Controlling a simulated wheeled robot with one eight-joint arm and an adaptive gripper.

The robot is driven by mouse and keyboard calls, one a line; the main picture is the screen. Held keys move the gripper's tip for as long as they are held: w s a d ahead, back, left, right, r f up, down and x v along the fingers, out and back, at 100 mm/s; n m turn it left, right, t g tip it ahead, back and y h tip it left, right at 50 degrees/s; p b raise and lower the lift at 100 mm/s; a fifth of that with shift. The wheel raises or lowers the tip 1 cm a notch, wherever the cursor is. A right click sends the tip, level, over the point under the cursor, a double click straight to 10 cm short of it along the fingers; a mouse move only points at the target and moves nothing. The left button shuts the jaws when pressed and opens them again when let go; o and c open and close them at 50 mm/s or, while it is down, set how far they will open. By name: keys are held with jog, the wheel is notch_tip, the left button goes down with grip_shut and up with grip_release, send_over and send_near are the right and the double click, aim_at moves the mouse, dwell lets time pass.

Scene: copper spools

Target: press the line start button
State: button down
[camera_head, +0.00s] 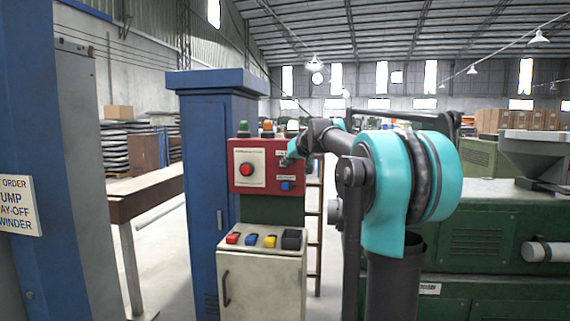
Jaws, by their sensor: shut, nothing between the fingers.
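A red control panel (265,183) stands upright in the middle of the head view. It carries a round red button (246,169) on a pale plate at its left and a small blue control (286,186) at its lower right. My gripper (286,160) is shut and empty, at the panel's upper right. Its tip overlaps the panel there; I cannot tell whether it touches. A small pale label (281,153) shows partly beside the tip. No line start button can be made out; the gripper covers that part of the panel.
Below the panel is a grey cabinet (262,280) with red, blue, yellow and black controls on top. A tall blue cabinet (205,200) stands behind to the left. Green machinery (480,235) fills the right. A brown-topped table (150,192) stands at the left.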

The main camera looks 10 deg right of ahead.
jog(key=shift+w+d, duration=0.15)
jog(key=shift+w, duration=0.3)
dwell(0.6)
jog(key=shift+s, duration=0.1)
jog(key=shift+s+a, duration=0.3)
jog(key=shift+s, duration=0.45)
jog(key=shift+s+a, duration=0.25)
jog(key=shift+s, duration=0.55)
jog(key=shift+s+a, duration=0.25)
jog(key=shift+s, duration=0.55)
jog(key=shift+s+a, duration=0.25)
jog(key=shift+s, duration=0.55)
